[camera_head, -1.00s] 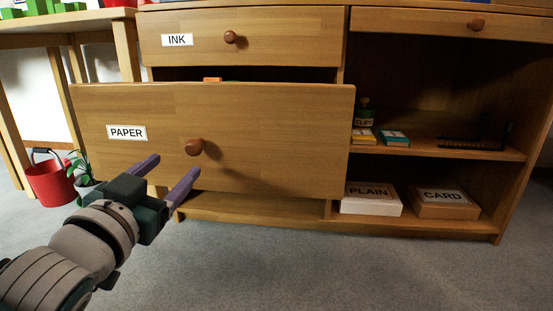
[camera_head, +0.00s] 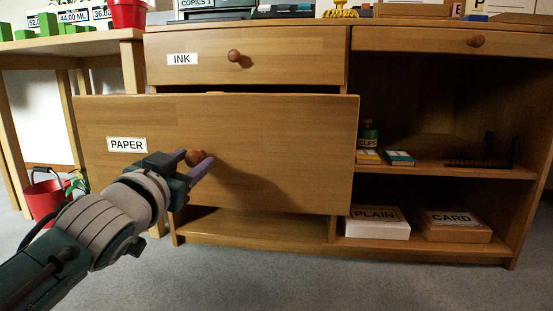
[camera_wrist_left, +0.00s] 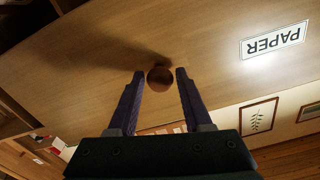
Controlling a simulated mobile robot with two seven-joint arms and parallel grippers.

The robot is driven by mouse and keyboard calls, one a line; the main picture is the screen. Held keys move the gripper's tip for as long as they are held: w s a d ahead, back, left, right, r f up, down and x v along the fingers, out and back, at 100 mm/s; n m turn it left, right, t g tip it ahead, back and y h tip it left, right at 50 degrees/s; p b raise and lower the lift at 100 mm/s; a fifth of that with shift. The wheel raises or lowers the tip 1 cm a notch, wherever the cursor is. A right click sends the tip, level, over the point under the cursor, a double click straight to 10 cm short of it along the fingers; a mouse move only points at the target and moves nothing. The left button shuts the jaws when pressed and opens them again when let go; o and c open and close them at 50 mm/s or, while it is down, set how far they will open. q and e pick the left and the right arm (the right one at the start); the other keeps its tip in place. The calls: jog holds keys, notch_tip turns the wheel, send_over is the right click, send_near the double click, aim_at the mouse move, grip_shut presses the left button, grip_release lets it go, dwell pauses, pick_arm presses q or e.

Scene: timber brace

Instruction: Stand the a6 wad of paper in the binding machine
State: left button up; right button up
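The PAPER drawer (camera_head: 270,150) stands partly pulled out of the wooden cabinet. Its round brown knob (camera_head: 195,157) also shows in the left wrist view (camera_wrist_left: 160,79). My left gripper (camera_head: 198,156) is open, with its two purple fingers on either side of the knob; narrow gaps seem to show between fingers and knob. A black rack-like item (camera_head: 484,156) sits on the right middle shelf; I cannot tell whether it is the binding machine. No a6 wad can be made out, and the drawer's inside is hidden behind its front. My right gripper is out of view.
The INK drawer (camera_head: 250,57) above is shut. PLAIN (camera_head: 376,222) and CARD (camera_head: 455,225) boxes stand on the low right shelf. A red bucket (camera_head: 45,198) is on the floor at left. Items crowd the cabinet top. The front floor is clear.

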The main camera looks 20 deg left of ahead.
pick_arm(q)
grip_shut()
dwell(1.0)
